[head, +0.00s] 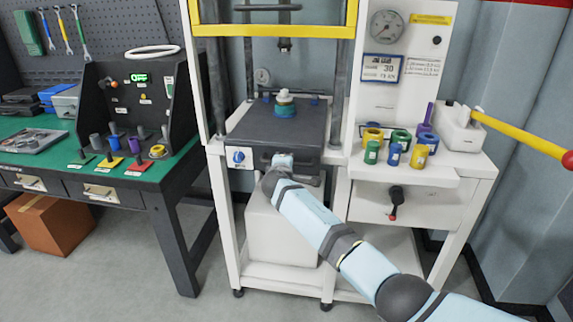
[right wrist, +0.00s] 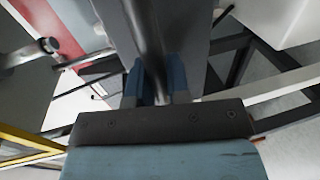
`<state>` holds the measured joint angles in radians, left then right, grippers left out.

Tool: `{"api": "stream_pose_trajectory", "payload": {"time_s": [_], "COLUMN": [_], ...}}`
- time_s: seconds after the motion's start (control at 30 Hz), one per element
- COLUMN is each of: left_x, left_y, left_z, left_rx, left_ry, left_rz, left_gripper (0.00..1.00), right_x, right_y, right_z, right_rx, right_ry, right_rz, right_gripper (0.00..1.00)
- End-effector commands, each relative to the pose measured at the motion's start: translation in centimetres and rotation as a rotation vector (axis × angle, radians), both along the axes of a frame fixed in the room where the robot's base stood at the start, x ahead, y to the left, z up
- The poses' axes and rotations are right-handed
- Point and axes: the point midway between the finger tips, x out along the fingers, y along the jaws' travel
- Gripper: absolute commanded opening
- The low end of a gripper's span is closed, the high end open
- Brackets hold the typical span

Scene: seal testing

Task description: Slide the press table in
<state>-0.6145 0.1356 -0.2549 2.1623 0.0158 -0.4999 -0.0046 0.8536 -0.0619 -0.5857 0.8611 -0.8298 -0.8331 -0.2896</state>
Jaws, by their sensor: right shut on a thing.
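The press table (head: 250,128) is a dark grey slab between the posts of the white press frame (head: 215,150). Its front face sits near the frame's front edge; I cannot tell how far in it is. A teal and white stacked piece (head: 285,104) rests upright on its top, below the press ram (head: 285,45). My right gripper (head: 283,162) is at the table's front, shut on its dark handle. In the right wrist view, the blue fingers (right wrist: 155,82) close around the dark handle bar (right wrist: 144,30). My left gripper is not in view.
A yellow-edged guard (head: 275,31) is raised above the table. Right, a white shelf holds several coloured cylinders and rings (head: 396,148), beside a yellow lever (head: 520,138). Left stands a green-topped bench (head: 165,170) with tools. A cardboard box (head: 62,222) sits under the bench.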

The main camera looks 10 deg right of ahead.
Motion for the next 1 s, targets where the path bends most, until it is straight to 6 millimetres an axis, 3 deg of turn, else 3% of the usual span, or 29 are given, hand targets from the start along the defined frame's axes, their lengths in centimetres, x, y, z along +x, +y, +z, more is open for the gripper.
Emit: {"api": "stream_pose_trajectory", "payload": {"time_s": [0.03, 0.1, 0.13, 0.57, 1.0], "left_x": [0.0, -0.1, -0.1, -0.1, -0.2], "left_y": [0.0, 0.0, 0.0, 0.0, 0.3], "left_z": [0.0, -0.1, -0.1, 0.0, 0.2], "left_rx": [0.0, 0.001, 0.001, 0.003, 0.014], "left_ry": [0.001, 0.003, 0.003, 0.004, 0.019], "left_rz": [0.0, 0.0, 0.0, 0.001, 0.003], "left_gripper": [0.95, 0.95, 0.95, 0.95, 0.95], "right_x": [0.3, 0.2, 0.2, -0.6, -6.0], "right_y": [-0.3, -0.3, -0.2, 0.1, 1.9], "right_z": [0.7, 0.6, 0.6, 0.5, 1.7], "right_rx": [-0.001, -0.001, -0.001, 0.0, 0.001], "right_ry": [-0.009, -0.009, -0.008, -0.004, -0.004], "right_rz": [-0.001, -0.001, -0.001, 0.0, 0.001], "right_gripper": [0.24, 0.4, 0.42, 0.42, 0.42]}}
